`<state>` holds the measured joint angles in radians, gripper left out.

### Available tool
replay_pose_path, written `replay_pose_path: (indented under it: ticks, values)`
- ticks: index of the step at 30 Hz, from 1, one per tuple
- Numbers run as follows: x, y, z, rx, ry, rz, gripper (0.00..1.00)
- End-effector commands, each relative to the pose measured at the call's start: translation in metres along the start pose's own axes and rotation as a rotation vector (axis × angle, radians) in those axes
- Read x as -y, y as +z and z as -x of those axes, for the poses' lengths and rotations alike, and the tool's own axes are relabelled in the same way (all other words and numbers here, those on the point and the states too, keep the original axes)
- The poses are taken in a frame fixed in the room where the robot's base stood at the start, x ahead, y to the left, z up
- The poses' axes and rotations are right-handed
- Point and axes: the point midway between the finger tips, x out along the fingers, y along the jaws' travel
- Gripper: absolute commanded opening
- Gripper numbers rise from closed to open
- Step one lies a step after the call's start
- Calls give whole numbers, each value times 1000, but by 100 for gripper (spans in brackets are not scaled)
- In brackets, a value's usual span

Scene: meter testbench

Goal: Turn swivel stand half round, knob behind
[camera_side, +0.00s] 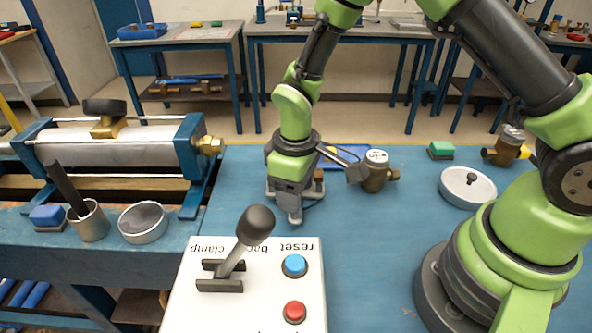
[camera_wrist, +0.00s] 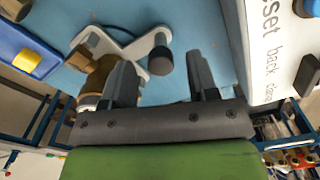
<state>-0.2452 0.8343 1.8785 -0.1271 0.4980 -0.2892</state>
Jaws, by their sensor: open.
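In the wrist view the swivel stand (camera_wrist: 128,46) is a pale, flat, branched plate on the blue bench. Its knob (camera_wrist: 160,61), a dark upright post, stands on the side toward the control box. A brass meter (camera_wrist: 98,72) is at the stand's other side; whether it rests on the plate I cannot tell. My gripper (camera_wrist: 160,78) is open, its two dark fingers either side of the knob in the picture; contact is not visible. In the side view my gripper (camera_side: 290,207) points down low over the bench and hides most of the stand.
The white control box (camera_side: 250,285) with its black-knobbed lever (camera_side: 245,240) stands in front of my gripper. A round white lidded dish (camera_side: 465,192) is farther right. A cylinder rig (camera_side: 110,150) is left.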

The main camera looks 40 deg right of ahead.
Motion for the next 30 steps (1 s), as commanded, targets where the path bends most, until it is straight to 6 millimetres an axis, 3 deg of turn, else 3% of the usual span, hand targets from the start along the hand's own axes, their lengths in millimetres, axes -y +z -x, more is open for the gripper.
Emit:
replay_pose_path:
  ticks: [12,17,27,30]
  values:
    - [0,-1,77,-6,1,-1,54]
    - [0,0,88,-2,1,0,54]
    - [0,1,91,-3,0,-4,54]
    - [-2,4,103,-30,-1,-33,54]
